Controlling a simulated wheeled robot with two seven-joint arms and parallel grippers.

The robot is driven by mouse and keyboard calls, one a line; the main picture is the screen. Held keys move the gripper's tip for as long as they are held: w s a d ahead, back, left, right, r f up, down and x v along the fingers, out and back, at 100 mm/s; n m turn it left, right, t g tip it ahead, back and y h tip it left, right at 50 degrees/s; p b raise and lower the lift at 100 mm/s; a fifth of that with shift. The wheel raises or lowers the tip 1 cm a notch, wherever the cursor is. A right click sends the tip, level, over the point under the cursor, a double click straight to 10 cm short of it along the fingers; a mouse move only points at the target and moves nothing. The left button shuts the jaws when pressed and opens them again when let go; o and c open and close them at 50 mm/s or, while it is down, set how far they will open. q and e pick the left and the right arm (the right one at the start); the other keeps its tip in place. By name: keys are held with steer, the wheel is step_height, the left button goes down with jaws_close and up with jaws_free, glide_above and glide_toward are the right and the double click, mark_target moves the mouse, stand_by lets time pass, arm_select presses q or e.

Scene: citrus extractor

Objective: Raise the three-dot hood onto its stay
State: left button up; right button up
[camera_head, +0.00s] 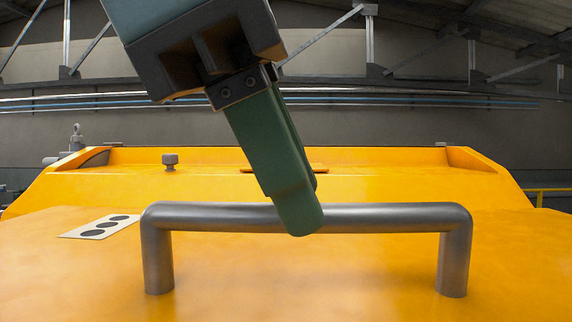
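The yellow hood (370,285) fills the lower part of the head view. A white plate with three dark dots (101,227) lies on its left side. A grey metal bar handle (385,217) stands on the hood on two posts. My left gripper (297,212) comes down from the top, with its green fingers in front of the middle of the handle. The fingers line up one behind the other, so the gap between them is hidden. I cannot tell whether they grip the bar. My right gripper is out of view. No stay can be made out.
Behind the hood is a raised yellow frame (400,157) with a small grey knob (170,161) at its left. A yellow railing (545,192) stands at the far right. Grey walls and metal trusses are in the background.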

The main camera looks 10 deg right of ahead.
arm_select(q)
steer(key=shift+o, duration=1)
steer(key=v, duration=1.3)
steer(key=shift+r, duration=0.15)
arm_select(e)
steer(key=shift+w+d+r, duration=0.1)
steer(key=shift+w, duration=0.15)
